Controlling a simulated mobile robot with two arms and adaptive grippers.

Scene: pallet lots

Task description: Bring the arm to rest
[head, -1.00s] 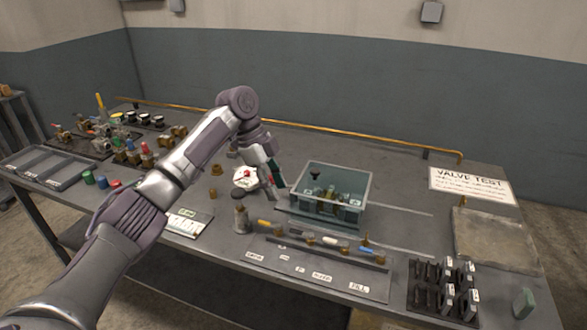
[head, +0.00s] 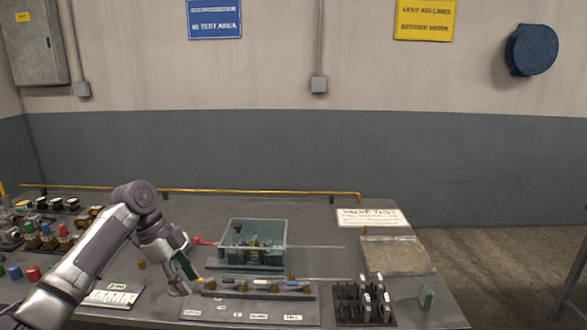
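My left arm comes in from the lower left, bends at a raised elbow and reaches down to the bench. My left gripper (head: 180,286) points down near the bench top, left of the grey-green bin (head: 255,262) and beside the left end of the rack strip. It is small and partly blended with things behind it, so I cannot tell how far its fingers are apart. I see nothing clearly held in it. My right arm and gripper are not in view.
The bin holds several valve parts. A labelled strip (head: 250,309) lies in front, with a black rack (head: 363,303) to its right. A VALVE TEST sign (head: 372,217) and a flat plate (head: 394,255) lie at the right. A brass pipe (head: 260,193) runs along the back edge.

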